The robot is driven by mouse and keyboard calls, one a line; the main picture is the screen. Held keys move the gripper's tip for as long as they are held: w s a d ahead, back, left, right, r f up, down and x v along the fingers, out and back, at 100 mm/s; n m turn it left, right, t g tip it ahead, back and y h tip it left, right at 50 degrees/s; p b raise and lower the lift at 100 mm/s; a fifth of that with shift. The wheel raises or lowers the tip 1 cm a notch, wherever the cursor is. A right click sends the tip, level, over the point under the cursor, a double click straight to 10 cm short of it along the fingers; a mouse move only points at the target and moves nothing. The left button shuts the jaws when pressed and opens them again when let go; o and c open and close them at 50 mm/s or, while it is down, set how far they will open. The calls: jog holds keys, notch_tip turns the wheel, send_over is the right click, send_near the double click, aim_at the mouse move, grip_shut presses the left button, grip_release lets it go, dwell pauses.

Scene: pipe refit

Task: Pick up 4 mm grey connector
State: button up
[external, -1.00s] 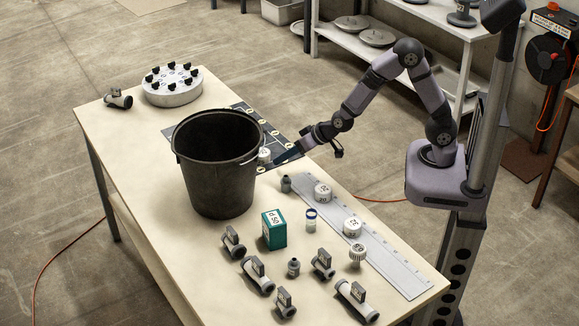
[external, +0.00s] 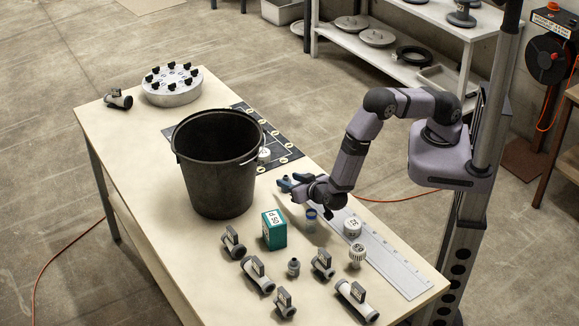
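One small grey connector (external: 293,267) stands upright on the table among the valves. In the earlier picture another small grey connector stood by the far end of the ruler; that spot is now covered by my gripper (external: 287,183), so I cannot make that connector out. My gripper is low over the table there, with its fingers pointing left. I cannot tell whether the fingers are open or shut, or whether anything is between them. The size marks on the connectors are too small to read.
A black bucket (external: 215,170) stands left of my gripper. A green box (external: 274,230), a blue-banded jar (external: 310,219) and white caps (external: 352,228) are nearby. Several grey valves (external: 257,275) lie in front. A long ruler (external: 385,260) lies along the right edge.

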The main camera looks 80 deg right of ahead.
jog(key=shift+p+x, duration=1.75)
jog(key=shift+x, duration=1.55)
jog(key=shift+w+d, duration=0.2)
jog(key=shift+d, duration=0.15)
jog(key=c, duration=0.9)
